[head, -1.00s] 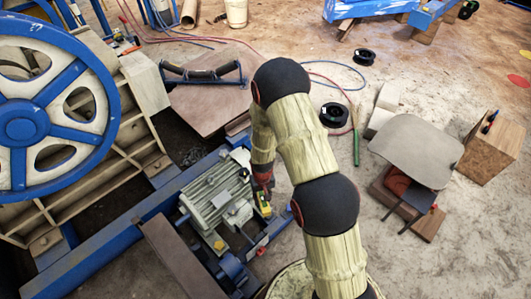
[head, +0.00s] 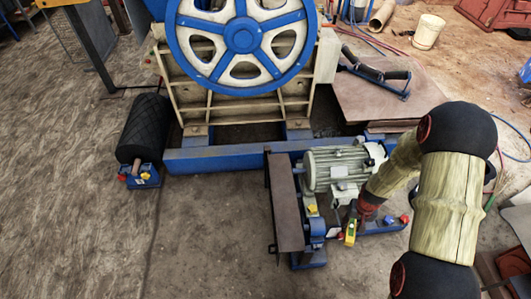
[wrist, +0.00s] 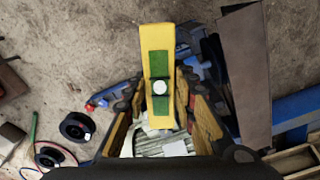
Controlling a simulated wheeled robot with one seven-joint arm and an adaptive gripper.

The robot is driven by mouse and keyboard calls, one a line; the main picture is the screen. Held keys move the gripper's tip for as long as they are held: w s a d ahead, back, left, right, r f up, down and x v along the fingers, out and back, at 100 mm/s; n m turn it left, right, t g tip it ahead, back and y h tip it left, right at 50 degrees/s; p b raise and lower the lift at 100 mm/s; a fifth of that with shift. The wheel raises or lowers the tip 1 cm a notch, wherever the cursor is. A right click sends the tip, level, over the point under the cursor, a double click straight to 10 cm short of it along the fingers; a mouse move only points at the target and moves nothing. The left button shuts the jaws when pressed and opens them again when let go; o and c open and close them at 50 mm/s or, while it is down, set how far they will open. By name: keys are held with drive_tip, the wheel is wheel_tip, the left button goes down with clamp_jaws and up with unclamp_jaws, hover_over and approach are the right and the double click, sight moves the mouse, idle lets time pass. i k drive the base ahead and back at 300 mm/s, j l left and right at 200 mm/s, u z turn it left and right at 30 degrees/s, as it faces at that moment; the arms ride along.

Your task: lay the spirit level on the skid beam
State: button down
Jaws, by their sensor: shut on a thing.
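The spirit level (wrist: 156,50) is a yellow bar with green panels and a round pale vial. In the wrist view it stands out lengthwise between the fingers of my gripper (wrist: 160,92). My gripper is shut on it. In the head view, my gripper (head: 358,214) is beside the front of the grey motor, and the level (head: 350,233) shows as a small yellow-green piece below it. The blue skid beam (head: 215,160) runs under the crusher, left of my gripper and apart from the level. Part of it also shows at the right of the wrist view (wrist: 294,107).
The grey motor (head: 336,168) and a brown upright plate (head: 286,205) stand between my gripper and the beam's left stretch. The flywheel (head: 243,36) rises above the beam. A black roller (head: 143,130) lies at its left end. The floor in front is clear.

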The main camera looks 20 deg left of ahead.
sight(250, 152)
drive_tip(key=j, duration=0.8)
drive_tip(key=k+j, duration=0.15)
drive_tip(key=j, duration=1.4)
drive_tip(key=i+j, duration=1.3)
drive_tip(key=j, duration=0.15)
drive_tip(key=i+j, duration=0.15)
drive_tip(key=i, duration=0.45)
drive_tip(key=j+u, duration=0.05)
